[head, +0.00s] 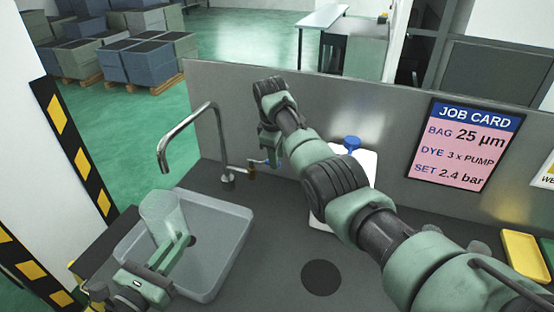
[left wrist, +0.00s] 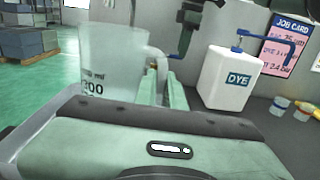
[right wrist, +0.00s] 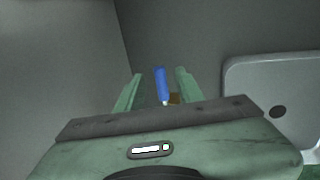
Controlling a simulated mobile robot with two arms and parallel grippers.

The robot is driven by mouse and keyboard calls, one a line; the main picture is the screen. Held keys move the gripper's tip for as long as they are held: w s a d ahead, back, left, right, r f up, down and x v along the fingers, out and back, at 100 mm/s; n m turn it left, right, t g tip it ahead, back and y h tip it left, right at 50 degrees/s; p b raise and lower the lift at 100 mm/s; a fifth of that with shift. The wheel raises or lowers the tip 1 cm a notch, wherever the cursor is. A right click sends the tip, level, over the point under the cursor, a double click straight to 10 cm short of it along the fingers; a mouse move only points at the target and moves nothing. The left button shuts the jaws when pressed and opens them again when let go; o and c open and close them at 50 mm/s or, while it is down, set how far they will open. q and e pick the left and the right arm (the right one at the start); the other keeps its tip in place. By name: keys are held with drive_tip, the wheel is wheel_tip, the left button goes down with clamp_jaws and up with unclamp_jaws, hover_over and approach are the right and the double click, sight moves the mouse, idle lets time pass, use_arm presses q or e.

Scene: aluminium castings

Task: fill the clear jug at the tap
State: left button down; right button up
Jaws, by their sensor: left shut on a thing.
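The clear jug (head: 160,212) is in the air over the sink (head: 236,250), its open top just below the spout end of the tap (head: 196,112). My left gripper (head: 180,250) is shut on the jug's handle; the jug (left wrist: 103,50) and handle also show in the left wrist view. No water stream is visible. The tap's blue lever (right wrist: 161,82) lies between the fingers of my right gripper (right wrist: 158,88) in the right wrist view. Those fingers are open, with gaps on both sides of the lever. In the head view, my right arm partly hides that spot.
A white dye container (left wrist: 225,78) with a blue pump stands behind my right arm. A grey splash wall (head: 400,160) carries a job card (head: 465,145). A dark disc (head: 321,277) lies on the counter. A yellow tray (head: 525,255) is at far right.

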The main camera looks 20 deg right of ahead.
drive_tip(key=shift+w+d+f, duration=0.1)
drive_tip(key=shift+w+f, duration=0.05)
drive_tip(key=shift+f, duration=0.65)
clamp_jaws()
idle(0.9)
